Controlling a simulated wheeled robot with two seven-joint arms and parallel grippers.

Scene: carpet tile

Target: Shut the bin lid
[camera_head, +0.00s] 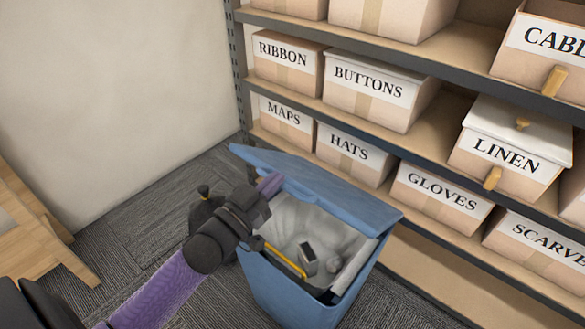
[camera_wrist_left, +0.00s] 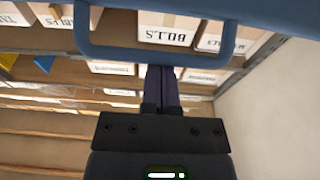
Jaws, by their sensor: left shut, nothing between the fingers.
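The blue bin (camera_head: 275,290) stands on the carpet in front of the shelves, with a pale liner and a few small items inside. Its blue lid (camera_head: 330,185) is raised and leans back towards the shelves, so the bin's mouth is open. My left gripper (camera_head: 271,184) is shut and empty, its purple fingers at the left part of the lid; I cannot tell whether they touch it. In the left wrist view, the shut fingers (camera_wrist_left: 162,82) point at the shelves, below a blue loop and edge (camera_wrist_left: 160,52) that look like part of the lid. My right gripper is out of view.
A shelf rack (camera_head: 470,90) with several labelled boxes stands close behind the bin. A wooden piece of furniture (camera_head: 40,235) is at the left, by a pale wall (camera_head: 120,90).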

